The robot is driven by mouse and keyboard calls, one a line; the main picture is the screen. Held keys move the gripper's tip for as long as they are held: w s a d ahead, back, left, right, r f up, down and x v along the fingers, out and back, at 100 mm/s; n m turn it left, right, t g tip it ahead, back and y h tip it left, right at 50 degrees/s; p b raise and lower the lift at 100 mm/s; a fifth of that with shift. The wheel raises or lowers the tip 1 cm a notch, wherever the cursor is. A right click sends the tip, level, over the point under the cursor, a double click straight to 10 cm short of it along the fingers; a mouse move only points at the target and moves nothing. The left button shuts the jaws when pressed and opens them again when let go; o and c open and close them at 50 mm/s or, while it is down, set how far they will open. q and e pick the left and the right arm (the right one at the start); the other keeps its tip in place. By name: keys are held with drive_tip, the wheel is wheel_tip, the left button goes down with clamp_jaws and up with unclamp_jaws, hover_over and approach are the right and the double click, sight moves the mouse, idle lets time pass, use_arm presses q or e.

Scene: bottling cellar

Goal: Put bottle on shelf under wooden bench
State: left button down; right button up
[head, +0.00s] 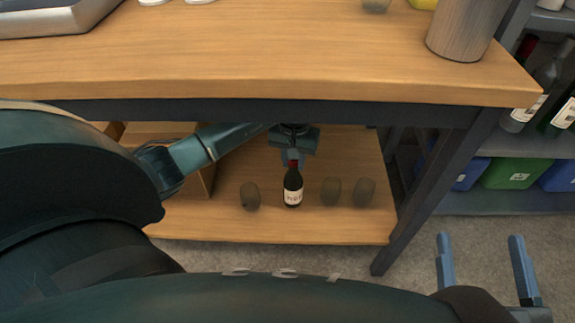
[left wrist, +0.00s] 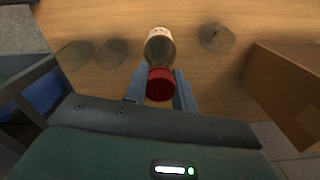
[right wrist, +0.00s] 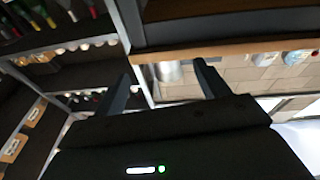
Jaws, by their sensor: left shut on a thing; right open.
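A dark wine bottle (head: 293,188) with a red top and white label stands upright at the lower shelf (head: 220,226) of the wooden bench (head: 250,45). My left gripper (head: 292,158) reaches in under the bench top and is shut on the bottle's neck. In the left wrist view the red cap of the bottle (left wrist: 160,83) sits between the fingers (left wrist: 159,92), with the shelf behind it. Whether its base touches the shelf is hard to tell. My right gripper (head: 481,262) is open and empty, outside the bench at the lower right; its fingers also show in the right wrist view (right wrist: 165,85).
Glasses stand on the shelf, one (head: 250,196) left of the bottle and two (head: 331,191) (head: 364,192) to its right. A wooden box (head: 201,180) is further left. A bench leg (head: 425,195) bounds the right side. A rack with bottles and bins (head: 513,173) stands beyond.

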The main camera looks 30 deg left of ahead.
use_arm(q)
drive_tip(key=shift+w+a, duration=0.3)
drive_tip(key=shift+a, duration=0.35)
drive_tip(key=shift+w+a+b, duration=0.15)
drive_tip(key=shift+a+b, duration=0.2)
drive_tip(key=shift+a, duration=0.25)
drive_tip(key=shift+d+f, duration=0.1)
drive_tip(key=shift+f, duration=0.25)
drive_tip(key=shift+f+b, duration=0.3)
drive_tip(key=shift+b, duration=0.2)
drive_tip(key=shift+f+b, duration=0.5)
drive_tip(key=shift+f, duration=0.15)
drive_tip(key=shift+f+b, duration=0.35)
drive_tip(key=shift+f, duration=0.1)
use_arm(e)
drive_tip(key=r+n+y, duration=0.1)
drive_tip(key=r, duration=0.1)
drive_tip(key=w+r+n+t+y, duration=0.1)
drive_tip(key=y, duration=0.1)
drive_tip(key=shift+d+r+n, duration=0.1)
drive_tip(key=shift+r+n, duration=0.25)
drive_tip(key=shift+n, duration=0.05)
